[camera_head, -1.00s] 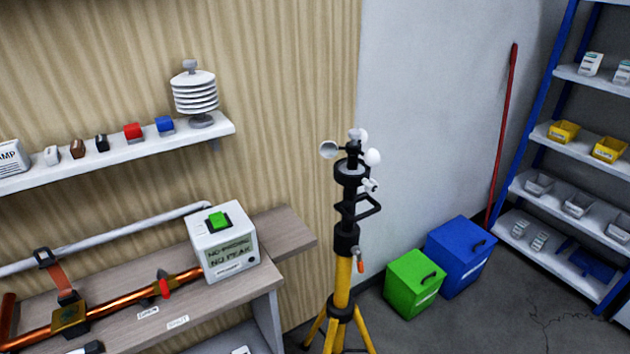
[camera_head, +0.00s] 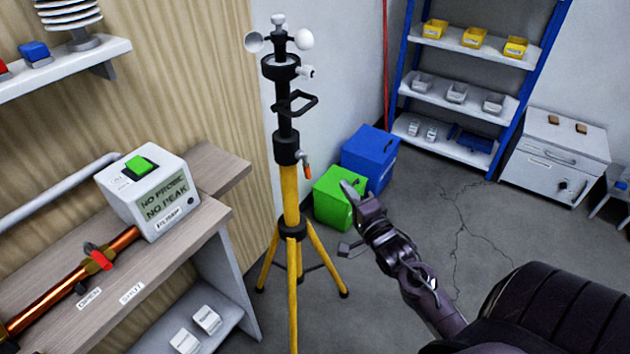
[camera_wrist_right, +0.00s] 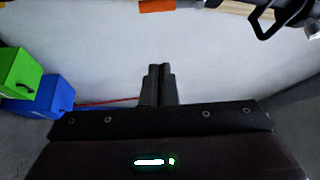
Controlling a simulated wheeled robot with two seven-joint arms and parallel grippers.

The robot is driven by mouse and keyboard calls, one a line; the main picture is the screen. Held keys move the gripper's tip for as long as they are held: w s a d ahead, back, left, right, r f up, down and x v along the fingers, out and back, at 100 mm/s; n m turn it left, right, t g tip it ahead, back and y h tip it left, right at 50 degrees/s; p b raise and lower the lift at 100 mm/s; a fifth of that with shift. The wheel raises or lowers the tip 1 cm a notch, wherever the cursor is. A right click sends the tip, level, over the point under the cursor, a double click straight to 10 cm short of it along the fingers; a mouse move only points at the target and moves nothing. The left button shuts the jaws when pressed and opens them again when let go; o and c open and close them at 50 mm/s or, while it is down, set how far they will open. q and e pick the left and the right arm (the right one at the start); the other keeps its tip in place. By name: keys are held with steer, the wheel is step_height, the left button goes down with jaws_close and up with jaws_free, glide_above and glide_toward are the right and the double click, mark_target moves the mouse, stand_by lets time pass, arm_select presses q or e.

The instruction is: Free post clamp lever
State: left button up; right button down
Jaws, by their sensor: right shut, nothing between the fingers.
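The post is a yellow tripod (camera_head: 291,200) with a black upper mast, standing upright in the head view. Its clamp lever (camera_head: 307,170) has an orange tip and hangs on the right side of the black collar. An orange part, seemingly the lever (camera_wrist_right: 157,5), shows at the top edge of the right wrist view. My right gripper (camera_head: 348,188) is shut and empty, right of the post and slightly below the lever, apart from it in the picture. Its closed fingers (camera_wrist_right: 158,72) also show in the wrist view. My left gripper is not in view.
The bench (camera_head: 215,172) with a white meter box (camera_head: 148,195) stands left. Green (camera_head: 336,198) and blue (camera_head: 371,158) boxes sit behind the gripper. Open floor lies right of the tripod.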

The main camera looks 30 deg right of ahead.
mark_target(305, 166)
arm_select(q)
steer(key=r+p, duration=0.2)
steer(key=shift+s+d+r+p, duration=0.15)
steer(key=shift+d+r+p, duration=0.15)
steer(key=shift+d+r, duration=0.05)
arm_select(e)
steer(key=w+a, duration=0.2)
steer(key=w, duration=0.7)
steer(key=shift+a, duration=0.15)
steer(key=shift+r, duration=0.1)
arm_select(q)
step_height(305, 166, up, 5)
steer(key=p, duration=0.4)
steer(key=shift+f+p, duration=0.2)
steer(key=shift+p, duration=0.1)
arm_select(e)
steer(key=m, duration=0.1)
steer(key=a+m+g, duration=0.1)
steer(key=shift+s+a+f+m, duration=0.2)
steer(key=shift+s+m, duration=0.1)
steer(key=shift+m, duration=0.1)
